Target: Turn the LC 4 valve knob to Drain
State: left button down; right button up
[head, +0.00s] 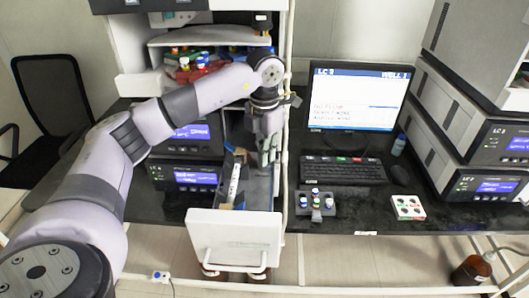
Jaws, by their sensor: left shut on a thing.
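My left arm reaches in from the left and over the open drawer (235,240) in the middle of the bench. My left gripper (268,158) points down at the right side of this drawer. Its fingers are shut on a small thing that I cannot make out. A long pale part (235,183) lies inside the drawer, left of the gripper. I cannot pick out the LC 4 valve knob or its Drain mark; the gripper hides what is between its fingers. My right gripper is not in view.
Instrument stacks (458,125) stand at the right. A shelf post (285,130) is close beside the gripper. A brown bottle (470,271) is low right.

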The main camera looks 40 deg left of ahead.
pick_arm(q)
jog(key=c, duration=1.7)
grip_release()
jog(key=shift+r, duration=0.1)
notch_tip(320, 180, up, 12)
jog(key=shift+f, duration=0.1)
jog(key=shift+f, duration=0.1)
